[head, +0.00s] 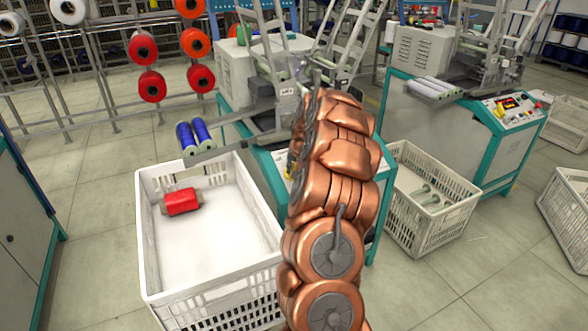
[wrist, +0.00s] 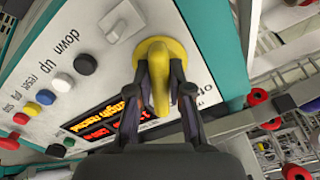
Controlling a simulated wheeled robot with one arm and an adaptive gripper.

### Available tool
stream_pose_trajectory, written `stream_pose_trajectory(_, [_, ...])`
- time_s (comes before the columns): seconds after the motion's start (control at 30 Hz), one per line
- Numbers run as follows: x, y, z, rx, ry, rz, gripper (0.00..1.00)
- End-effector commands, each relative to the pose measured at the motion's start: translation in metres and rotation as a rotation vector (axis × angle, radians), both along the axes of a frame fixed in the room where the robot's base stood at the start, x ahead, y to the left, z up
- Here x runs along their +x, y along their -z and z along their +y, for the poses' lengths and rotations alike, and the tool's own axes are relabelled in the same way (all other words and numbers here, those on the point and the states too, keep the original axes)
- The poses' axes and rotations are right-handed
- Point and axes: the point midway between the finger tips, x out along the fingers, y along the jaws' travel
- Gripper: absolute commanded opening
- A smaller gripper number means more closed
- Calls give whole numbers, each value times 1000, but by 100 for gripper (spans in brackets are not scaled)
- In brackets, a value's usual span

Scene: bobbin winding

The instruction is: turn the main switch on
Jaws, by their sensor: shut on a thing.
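The main switch (wrist: 159,50) is a yellow round plate with a raised yellow handle (wrist: 158,88) on the white control panel, seen in the wrist view. My gripper (wrist: 159,80) has its two dark fingers on either side of that handle and is shut on it. The handle stands lengthwise in the picture, between the fingers. Lettering beside the switch is partly covered by the right finger. In the head view my copper arm hides the gripper, the switch and most of the panel of the near machine (head: 240,62).
Beside the switch are a grey knob (wrist: 121,20), a black button (wrist: 85,63), several coloured buttons and a lit red display (wrist: 100,130). A white crate (head: 150,235) holds a red bobbin (head: 181,202). Another crate (head: 432,228) stands right of my arm.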

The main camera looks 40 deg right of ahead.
Motion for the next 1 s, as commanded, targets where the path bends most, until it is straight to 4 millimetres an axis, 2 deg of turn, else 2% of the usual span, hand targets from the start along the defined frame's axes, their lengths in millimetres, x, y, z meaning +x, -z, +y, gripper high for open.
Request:
stream_pose_trajectory(0.03, [0, 1, 1, 4, 0, 2, 0])
stream_pose_trajectory(0.07, [0, 1, 1, 4, 0, 3, 22])
stream_pose_trajectory(0.27, [0, 1, 1, 2, -1, 2, 43])
stream_pose_trajectory(0.67, [-1, -2, 1, 0, -1, 1, 44])
stream_pose_trajectory(0.87, [-6, -14, 2, 0, -1, -1, 44])
stream_pose_trajectory(1.0, [-13, -29, 5, -1, -2, 0, 44])
